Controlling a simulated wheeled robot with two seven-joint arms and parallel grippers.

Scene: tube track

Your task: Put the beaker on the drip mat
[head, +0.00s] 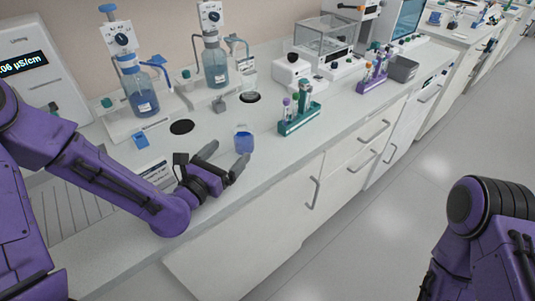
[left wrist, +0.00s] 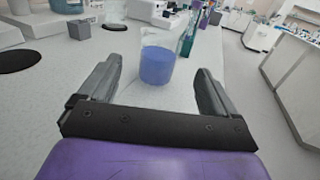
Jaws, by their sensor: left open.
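A glass beaker with blue liquid (head: 243,141) stands upright on the bench just beyond my left gripper (head: 224,156). In the left wrist view the beaker (left wrist: 157,66) appears ahead, framed by the two fingers. The left gripper is open and empty, low over the bench near its front edge. Two round black mats lie on the bench: a nearer mat (head: 182,127), left of the beaker, and a farther mat (head: 250,97), behind it. I cannot tell which is the drip mat. My right gripper is out of view.
Two bottle stations with a blue bottle (head: 142,98) and a paler bottle (head: 216,68) stand at the back. A small blue block (head: 141,140) and a grey block (head: 220,105) lie nearby. A green tube rack (head: 299,120) stands right of the beaker.

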